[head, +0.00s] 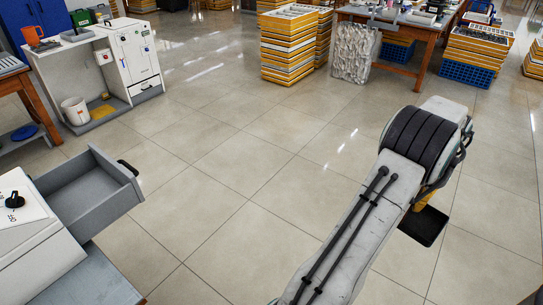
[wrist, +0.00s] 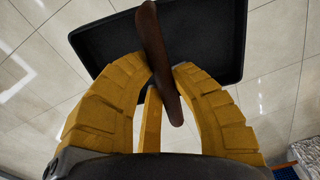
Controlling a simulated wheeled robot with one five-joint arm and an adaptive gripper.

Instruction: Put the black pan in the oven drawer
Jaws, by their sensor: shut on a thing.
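The black pan (head: 424,226) hangs below my arm on the right of the head view, above the floor. In the wrist view the pan (wrist: 208,40) is a dark rectangular tray with a brown handle (wrist: 157,55). My gripper (wrist: 165,73) has its yellow fingers closed around that handle. In the head view my gripper (head: 422,202) is mostly hidden by my arm. The oven drawer (head: 78,195) is grey, pulled open and empty, at the lower left, with a black handle on its front. The pan is well to the right of the drawer, apart from it.
The white oven (head: 30,245) with a black knob stands at the lower left. A white cabinet (head: 130,60) with a bucket (head: 75,111) is behind it. Stacked yellow trays (head: 287,48) and a workbench (head: 400,30) are at the back. The tiled floor between is clear.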

